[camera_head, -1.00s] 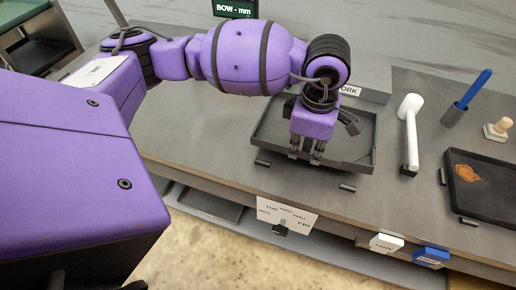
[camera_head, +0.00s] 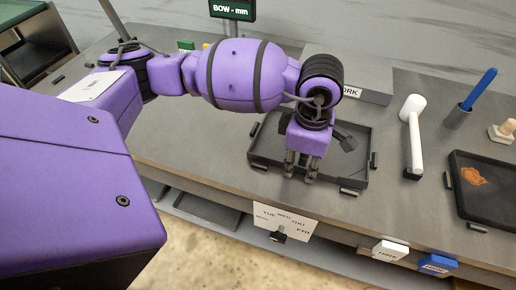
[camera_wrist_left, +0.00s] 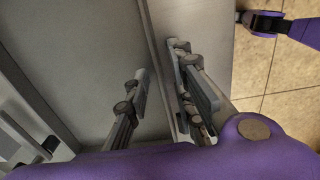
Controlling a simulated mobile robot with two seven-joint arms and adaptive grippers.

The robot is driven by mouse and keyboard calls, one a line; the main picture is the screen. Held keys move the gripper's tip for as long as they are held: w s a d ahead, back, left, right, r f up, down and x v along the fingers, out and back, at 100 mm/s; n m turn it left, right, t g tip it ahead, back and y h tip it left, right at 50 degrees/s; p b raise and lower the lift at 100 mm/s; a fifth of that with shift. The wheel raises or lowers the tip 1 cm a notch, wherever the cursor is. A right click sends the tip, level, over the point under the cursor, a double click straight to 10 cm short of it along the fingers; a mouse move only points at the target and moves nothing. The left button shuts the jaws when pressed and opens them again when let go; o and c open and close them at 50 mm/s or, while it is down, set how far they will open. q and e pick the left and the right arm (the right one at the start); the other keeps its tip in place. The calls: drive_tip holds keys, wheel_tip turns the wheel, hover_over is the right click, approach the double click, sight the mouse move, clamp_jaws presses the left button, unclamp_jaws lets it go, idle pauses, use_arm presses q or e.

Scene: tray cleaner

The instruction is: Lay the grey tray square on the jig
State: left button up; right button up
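The grey tray (camera_head: 357,180) lies flat on the bench between small dark jig blocks, one of them at its front right (camera_head: 348,192) and one at its right side (camera_head: 374,160). Its edges look roughly in line with the blocks; I cannot tell whether it is fully seated. My left gripper (camera_head: 300,172) points down at the tray's front wall. In the left wrist view, its fingers (camera_wrist_left: 168,88) stand either side of the tray wall (camera_wrist_left: 153,42), with a gap on the inner side, so it looks open. A purple and dark part of mine at the wrist view's top right may be the right gripper.
A white-headed mallet (camera_head: 412,125), a blue-handled tool in a holder (camera_head: 478,92) and a dark tray with an orange patch (camera_head: 490,205) stand to the right. A day-label card (camera_head: 285,222) hangs at the bench front.

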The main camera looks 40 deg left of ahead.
use_arm(q)
drive_tip(key=shift+r, duration=0.15)
wheel_tip(320, 180, up, 12)
drive_tip(key=shift+s, duration=0.2)
idle(0.4)
drive_tip(key=shift+f, duration=0.2)
